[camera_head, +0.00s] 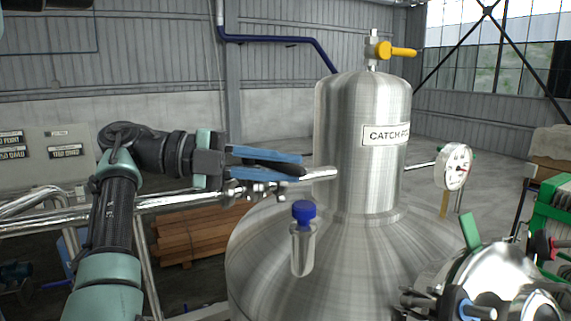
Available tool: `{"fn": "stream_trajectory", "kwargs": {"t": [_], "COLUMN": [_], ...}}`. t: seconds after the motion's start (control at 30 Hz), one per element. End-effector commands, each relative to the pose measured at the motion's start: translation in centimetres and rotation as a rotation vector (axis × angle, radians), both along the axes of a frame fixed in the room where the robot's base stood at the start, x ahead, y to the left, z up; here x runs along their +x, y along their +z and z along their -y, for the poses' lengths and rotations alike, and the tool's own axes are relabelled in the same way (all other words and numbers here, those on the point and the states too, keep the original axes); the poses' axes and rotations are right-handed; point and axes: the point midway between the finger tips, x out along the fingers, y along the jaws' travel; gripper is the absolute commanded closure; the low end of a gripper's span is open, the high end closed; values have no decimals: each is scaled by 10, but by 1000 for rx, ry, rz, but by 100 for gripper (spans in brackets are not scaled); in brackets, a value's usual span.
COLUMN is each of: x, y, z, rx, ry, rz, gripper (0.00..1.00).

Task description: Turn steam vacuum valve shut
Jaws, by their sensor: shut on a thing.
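My gripper (298,170) reaches in from the left, level with a horizontal metal pipe beside the catch pot. Its jaws are shut on what looks like the valve handle, mostly hidden by the fingers. Blue and dark long parts show at the jaws, and I cannot fully tell finger from handle. Small metal valve fittings (256,189) sit on the pipe just below the jaws. No label naming the steam vacuum valve is readable.
The steel catch pot (362,185) stands right of my gripper, with a yellow-handled valve (396,51) on top and a gauge (454,167) at its right. A blue-capped fitting (303,213) rises close below the jaws. Wooden planks (195,232) lie behind.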

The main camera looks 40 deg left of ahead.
Motion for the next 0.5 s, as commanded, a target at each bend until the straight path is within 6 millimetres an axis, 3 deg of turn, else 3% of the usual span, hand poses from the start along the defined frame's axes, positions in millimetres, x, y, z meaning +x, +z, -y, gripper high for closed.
{"fn": "stream_trajectory", "kwargs": {"t": [0.13,0.17,0.2,0.5], "x": [1,1,1,0], "y": [2,2,2,1], "z": [0,0,0,-1], "rx": [-1,-1,-1,-1], "ry": [2,2,2,1], "rz": [4,4,4,2], "gripper": [100,77,70,68]}}
